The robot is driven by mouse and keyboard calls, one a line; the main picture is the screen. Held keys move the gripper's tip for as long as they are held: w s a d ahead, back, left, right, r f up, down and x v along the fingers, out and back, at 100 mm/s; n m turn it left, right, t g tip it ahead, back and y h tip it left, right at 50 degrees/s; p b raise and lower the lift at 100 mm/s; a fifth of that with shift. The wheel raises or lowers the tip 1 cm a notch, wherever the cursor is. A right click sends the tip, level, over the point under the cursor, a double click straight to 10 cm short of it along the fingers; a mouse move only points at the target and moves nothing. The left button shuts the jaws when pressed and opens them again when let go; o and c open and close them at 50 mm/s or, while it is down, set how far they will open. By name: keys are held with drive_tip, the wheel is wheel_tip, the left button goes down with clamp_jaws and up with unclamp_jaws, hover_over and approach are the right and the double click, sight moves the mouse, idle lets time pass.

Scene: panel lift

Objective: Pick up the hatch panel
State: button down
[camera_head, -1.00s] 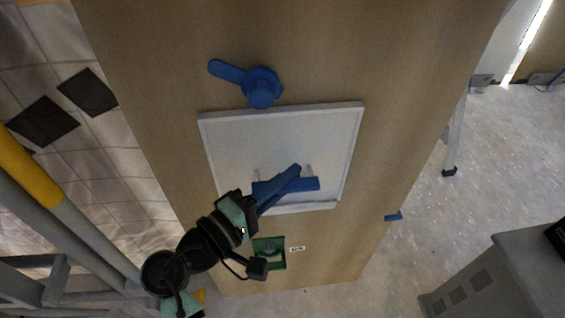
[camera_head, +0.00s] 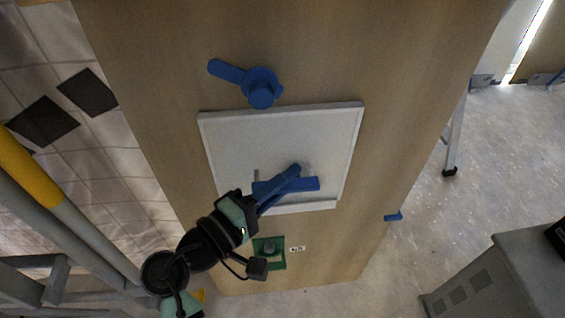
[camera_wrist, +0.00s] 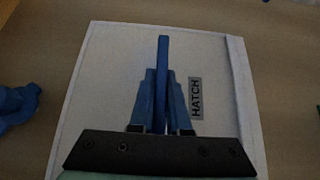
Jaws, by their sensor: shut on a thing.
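The hatch panel (camera_head: 240,140) is a white, framed square plate on the wooden surface in the head view. In the wrist view the panel (camera_wrist: 113,65) fills the middle and carries a "HATCH" label (camera_wrist: 195,98). A blue bar handle (camera_head: 305,184) stands on the panel; in the wrist view the handle (camera_wrist: 163,60) runs up between the fingers. My gripper (camera_head: 284,180) is shut on this handle, with a blue finger on each side in the wrist view (camera_wrist: 162,90). The panel looks seated in its frame; I cannot tell whether it is lifted at all.
A blue rotary latch (camera_head: 262,88) sits just above the panel, its lever pointing left. A green-framed fitting (camera_head: 269,251) with a small label is below. A small blue piece (camera_head: 393,217) sticks out at the board's right edge. A grey cabinet (camera_head: 490,280) stands lower right.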

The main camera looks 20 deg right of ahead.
sight(305, 149)
drive_tip(key=shift+r+p, duration=0.3)
drive_tip(key=shift+r, duration=0.3)
wheel_tip(305, 149, up, 3)
drive_tip(key=shift+p, duration=0.85)
drive_tip(key=p+v, duration=0.2)
drive_tip(key=v, duration=1.6)
drive_tip(key=shift+f+p, duration=0.3)
